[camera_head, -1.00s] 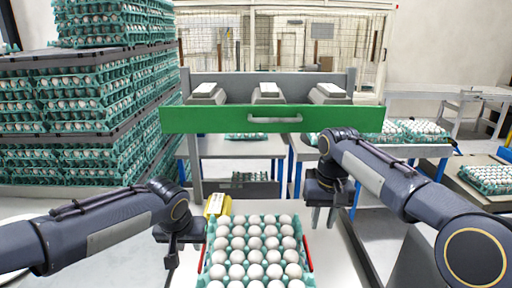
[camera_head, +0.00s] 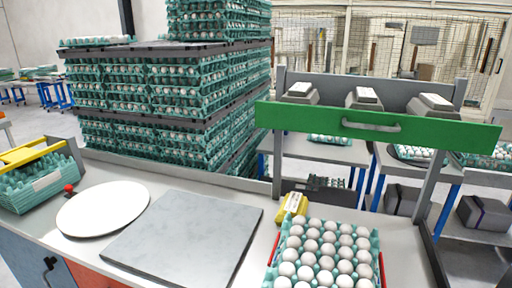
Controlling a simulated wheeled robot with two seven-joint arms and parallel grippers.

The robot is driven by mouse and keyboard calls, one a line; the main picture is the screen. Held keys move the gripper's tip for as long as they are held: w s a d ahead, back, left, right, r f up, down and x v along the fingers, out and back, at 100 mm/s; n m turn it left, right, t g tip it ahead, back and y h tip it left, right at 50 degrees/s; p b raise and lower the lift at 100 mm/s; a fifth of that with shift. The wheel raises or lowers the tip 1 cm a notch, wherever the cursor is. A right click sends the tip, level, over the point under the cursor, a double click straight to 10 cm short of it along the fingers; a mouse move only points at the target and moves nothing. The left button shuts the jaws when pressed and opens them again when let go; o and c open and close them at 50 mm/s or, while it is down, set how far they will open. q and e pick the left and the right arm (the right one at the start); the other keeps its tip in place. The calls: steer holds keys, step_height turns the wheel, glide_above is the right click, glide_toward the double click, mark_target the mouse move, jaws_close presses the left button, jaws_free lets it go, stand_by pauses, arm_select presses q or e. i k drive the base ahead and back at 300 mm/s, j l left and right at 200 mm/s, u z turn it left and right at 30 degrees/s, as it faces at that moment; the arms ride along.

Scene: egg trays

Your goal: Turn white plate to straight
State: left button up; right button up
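The white plate (camera_head: 103,208) is a flat round disc lying on the left part of the counter in the head view. A small red knob (camera_head: 69,188) shows at its upper left edge. A grey square slab (camera_head: 182,238) lies just to the right of the plate. Neither of my grippers is in view, and no arm shows over the counter.
An egg tray (camera_head: 374,246) full of white eggs stands at the right, with a yellow carton (camera_head: 292,206) behind its left corner. A yellow-handled crate (camera_head: 38,180) of empty trays is at the far left. A green drawer front (camera_head: 374,126) spans the upper right.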

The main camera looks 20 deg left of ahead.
mark_target(105, 209)
steer(key=u, duration=1.85)
steer(key=i+j, duration=0.4)
steer(key=i+j+u, duration=0.1)
steer(key=i+j, duration=0.3)
steer(key=i, duration=0.2)
steer(key=i+j, duration=0.35)
steer(key=i, duration=0.15)
steer(key=i+j+u, duration=0.1)
steer(key=i+j, duration=0.6)
steer(key=i, duration=0.3)
steer(key=u, duration=0.05)
